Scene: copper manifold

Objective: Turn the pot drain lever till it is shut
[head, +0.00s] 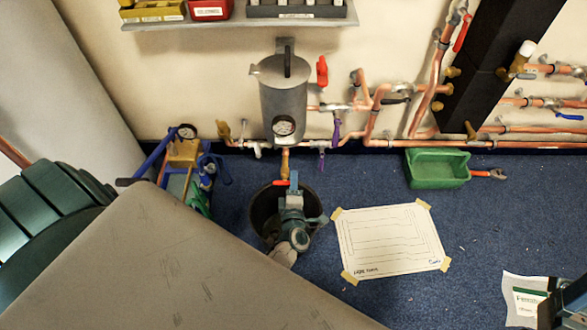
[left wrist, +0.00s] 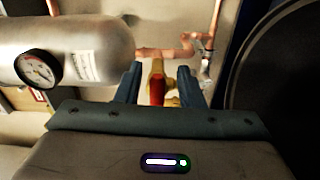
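The pot (head: 284,105) is a grey metal cylinder with a gauge on the wall; its side shows in the left wrist view (left wrist: 75,55). A brass drain valve (head: 284,163) hangs below it. Its red drain lever (head: 281,183) sits at the valve's lower end, partly hidden by my left gripper (head: 292,189). In the left wrist view my left gripper (left wrist: 159,88) is open, with the red lever (left wrist: 157,90) between its fingers and a gap on both sides. The brass body (left wrist: 157,68) is just beyond. A dark part of my right arm shows at the lower right edge; its fingers are unclear.
A black bucket (head: 264,212) stands under the drain. Copper pipes (head: 375,115) with several coloured levers run along the wall to the right. A paper sheet (head: 390,240) is taped to the blue floor, with a green tray (head: 437,168) behind it. Blue-handled tools (head: 185,170) stand left.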

